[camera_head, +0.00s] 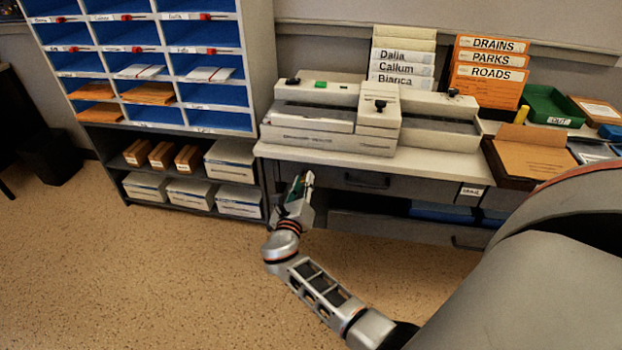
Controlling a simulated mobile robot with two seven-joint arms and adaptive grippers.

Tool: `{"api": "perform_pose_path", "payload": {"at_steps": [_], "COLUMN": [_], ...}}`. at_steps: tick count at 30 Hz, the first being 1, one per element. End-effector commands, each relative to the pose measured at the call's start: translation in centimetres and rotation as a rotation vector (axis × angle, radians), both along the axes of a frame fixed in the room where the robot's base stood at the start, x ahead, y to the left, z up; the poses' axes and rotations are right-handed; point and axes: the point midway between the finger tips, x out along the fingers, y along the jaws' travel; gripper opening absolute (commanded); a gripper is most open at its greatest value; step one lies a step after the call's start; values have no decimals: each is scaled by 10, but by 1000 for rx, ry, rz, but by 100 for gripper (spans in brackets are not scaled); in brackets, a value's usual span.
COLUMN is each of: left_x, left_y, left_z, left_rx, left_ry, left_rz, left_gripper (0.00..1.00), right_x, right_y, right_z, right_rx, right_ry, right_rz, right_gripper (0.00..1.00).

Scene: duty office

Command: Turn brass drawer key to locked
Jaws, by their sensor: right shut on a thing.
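My right gripper (301,183) is at the left end of the grey desk drawer (345,180), just under the desk top's front edge. It is shut on the brass drawer key, which the fingers and hand hide almost entirely. I cannot make out the key's angle or any lock marking. The drawer front looks flush with the desk, and its dark handle (367,181) is to the right of my gripper. My left gripper is not in view.
The desk top (440,163) holds beige machines (330,115), file folders (488,72) and a green tray (549,105). A shelf unit with blue pigeonholes (263,60) stands close to the left of my gripper. The speckled floor (130,270) is clear at the lower left.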

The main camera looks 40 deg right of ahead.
Motion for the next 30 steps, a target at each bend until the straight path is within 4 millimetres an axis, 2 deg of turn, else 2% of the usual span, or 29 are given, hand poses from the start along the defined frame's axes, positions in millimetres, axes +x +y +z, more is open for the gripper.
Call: {"api": "perform_pose_path", "payload": {"at_steps": [1,11,21,30], "left_x": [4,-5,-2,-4], "left_y": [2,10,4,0], "left_z": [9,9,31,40], "left_rx": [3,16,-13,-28], "left_ry": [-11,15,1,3], "left_rz": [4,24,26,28], "left_gripper": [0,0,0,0], "right_x": [2,2,1,0], "right_y": [-1,-1,-2,-1], "right_z": [12,9,6,3], "right_rx": [-31,-236,-440,-575], "right_ry": [25,268,509,671], "right_rz": [-1,-2,-4,-4], "right_gripper": [0,0,0,0]}}
